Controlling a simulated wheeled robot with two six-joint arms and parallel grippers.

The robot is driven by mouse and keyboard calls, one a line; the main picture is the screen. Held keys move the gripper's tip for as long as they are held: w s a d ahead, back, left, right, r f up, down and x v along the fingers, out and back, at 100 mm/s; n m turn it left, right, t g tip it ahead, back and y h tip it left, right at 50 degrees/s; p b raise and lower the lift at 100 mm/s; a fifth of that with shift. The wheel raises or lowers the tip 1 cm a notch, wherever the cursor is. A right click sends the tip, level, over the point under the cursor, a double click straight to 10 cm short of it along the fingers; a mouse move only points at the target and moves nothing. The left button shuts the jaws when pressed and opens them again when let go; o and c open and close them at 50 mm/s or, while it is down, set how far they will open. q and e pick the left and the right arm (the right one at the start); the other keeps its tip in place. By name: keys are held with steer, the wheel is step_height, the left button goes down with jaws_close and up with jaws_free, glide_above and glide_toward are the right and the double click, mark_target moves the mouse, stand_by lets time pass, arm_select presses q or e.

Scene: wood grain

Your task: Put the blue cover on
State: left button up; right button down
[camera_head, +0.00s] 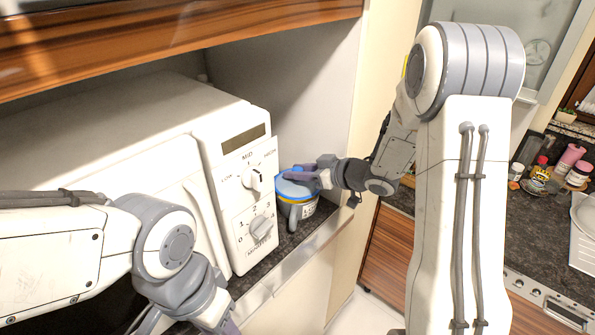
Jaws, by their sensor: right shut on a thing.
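The blue cover (292,186) is at the top of a small grey pot (299,214), which stands on the dark shelf to the right of the microwave. A yellow band shows just under the cover. My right gripper (308,176) reaches in from the right and is shut on the cover. Whether the cover is fully seated on the pot cannot be told. My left gripper (228,326) is at the bottom edge, mostly cut off, so its fingers cannot be judged.
The white microwave (232,180) with two knobs stands close to the left of the pot. A cabinet wall (325,110) rises behind. At the right, a dark counter holds several jars (541,172). The shelf has a narrow front edge (300,252).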

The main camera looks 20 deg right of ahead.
steer(key=shift+f+b, duration=0.6)
steer(key=shift+f, duration=0.3)
steer(key=shift+c, duration=2.4)
jaws_free()
steer(key=b+v, duration=0.2)
steer(key=v, duration=0.8)
steer(key=shift+s, duration=0.2)
steer(key=shift+r, duration=0.1)
